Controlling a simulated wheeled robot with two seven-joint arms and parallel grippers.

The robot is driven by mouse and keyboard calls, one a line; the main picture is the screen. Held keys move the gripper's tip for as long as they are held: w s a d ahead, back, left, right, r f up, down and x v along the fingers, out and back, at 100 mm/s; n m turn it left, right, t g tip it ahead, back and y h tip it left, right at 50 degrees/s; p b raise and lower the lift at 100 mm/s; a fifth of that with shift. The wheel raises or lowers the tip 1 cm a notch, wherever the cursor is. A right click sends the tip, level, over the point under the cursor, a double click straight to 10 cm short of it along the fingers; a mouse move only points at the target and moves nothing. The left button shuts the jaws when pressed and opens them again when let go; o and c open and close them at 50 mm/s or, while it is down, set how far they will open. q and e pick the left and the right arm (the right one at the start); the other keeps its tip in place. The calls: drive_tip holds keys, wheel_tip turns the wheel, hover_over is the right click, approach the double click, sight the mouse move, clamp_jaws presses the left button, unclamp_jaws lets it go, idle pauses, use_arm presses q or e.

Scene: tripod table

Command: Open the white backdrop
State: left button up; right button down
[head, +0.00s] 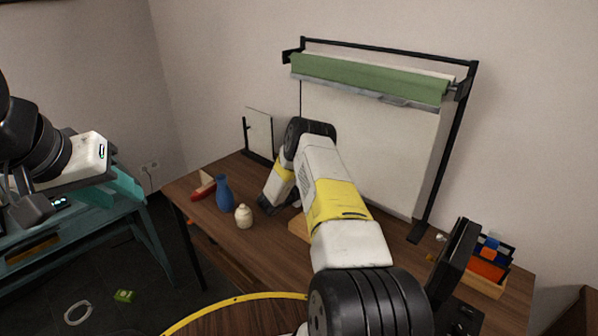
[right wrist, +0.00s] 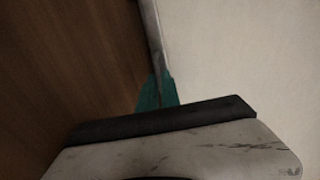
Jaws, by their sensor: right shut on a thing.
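A green roll (head: 370,78) sits atop the stand (head: 452,140). On the wooden table (head: 265,245) are a blue vase (head: 224,194), a cream jar (head: 243,216), a black screen (head: 454,260) and an orange-blue organizer (head: 488,268). A teal bench (head: 150,232) stands left.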

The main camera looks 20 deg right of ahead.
drive_tip(key=shift+a, duration=0.1)
drive_tip(key=c, duration=1.6)
unclamp_jaws()
drive_tip(key=v, duration=0.7)
drive_tip(key=shift+s+a+r, duration=0.15)
drive_tip(key=shift+s+a, duration=0.05)
drive_tip(key=shift+a, duration=0.1)
